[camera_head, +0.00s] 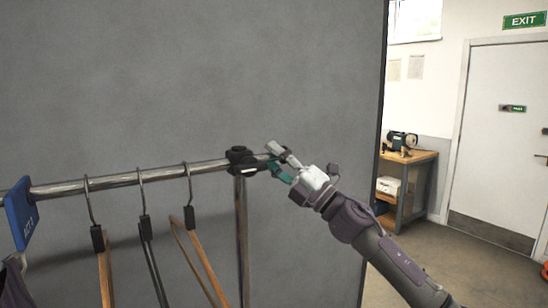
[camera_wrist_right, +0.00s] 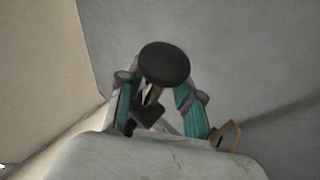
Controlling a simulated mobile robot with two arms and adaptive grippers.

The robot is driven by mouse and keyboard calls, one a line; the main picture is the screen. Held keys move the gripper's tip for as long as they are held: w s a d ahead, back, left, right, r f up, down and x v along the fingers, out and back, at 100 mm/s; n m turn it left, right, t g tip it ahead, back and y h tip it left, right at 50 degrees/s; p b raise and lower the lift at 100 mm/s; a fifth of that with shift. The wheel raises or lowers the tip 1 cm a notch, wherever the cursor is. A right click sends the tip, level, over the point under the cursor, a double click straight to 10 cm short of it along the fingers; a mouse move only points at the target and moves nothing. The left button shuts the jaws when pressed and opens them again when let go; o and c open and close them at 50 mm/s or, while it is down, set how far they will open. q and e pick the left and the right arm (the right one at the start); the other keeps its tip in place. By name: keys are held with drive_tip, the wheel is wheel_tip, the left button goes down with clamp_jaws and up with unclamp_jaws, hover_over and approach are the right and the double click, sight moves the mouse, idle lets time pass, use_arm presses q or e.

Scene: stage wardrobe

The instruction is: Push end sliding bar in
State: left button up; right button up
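A metal rail (camera_head: 120,180) runs across the left half of the head view to a dark clamp (camera_head: 241,157) on top of an upright post (camera_head: 242,230). The sliding bar's end sticks out just right of the clamp. My right gripper (camera_head: 276,161) is at that end, its fingers on either side of it. In the right wrist view a round black end cap (camera_wrist_right: 164,62) sits between the two teal fingers (camera_wrist_right: 157,95) and partly hides their tips. The fingers are apart; whether they press on the bar is unclear. My left gripper is not in view.
Several hangers (camera_head: 145,226) hang on the rail, with a blue tag (camera_head: 20,212) at its left. A grey panel (camera_head: 200,80) stands behind. A wooden bench (camera_head: 412,170) and white door (camera_head: 500,140) are at the right, with open floor before them.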

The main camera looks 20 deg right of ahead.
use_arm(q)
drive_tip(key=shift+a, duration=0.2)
use_arm(e)
drive_tip(key=shift+o, duration=0.3)
drive_tip(key=shift+r, duration=0.1)
drive_tip(key=shift+d, duration=0.1)
drive_tip(key=v, duration=1.2)
drive_tip(key=shift+c, duration=0.3)
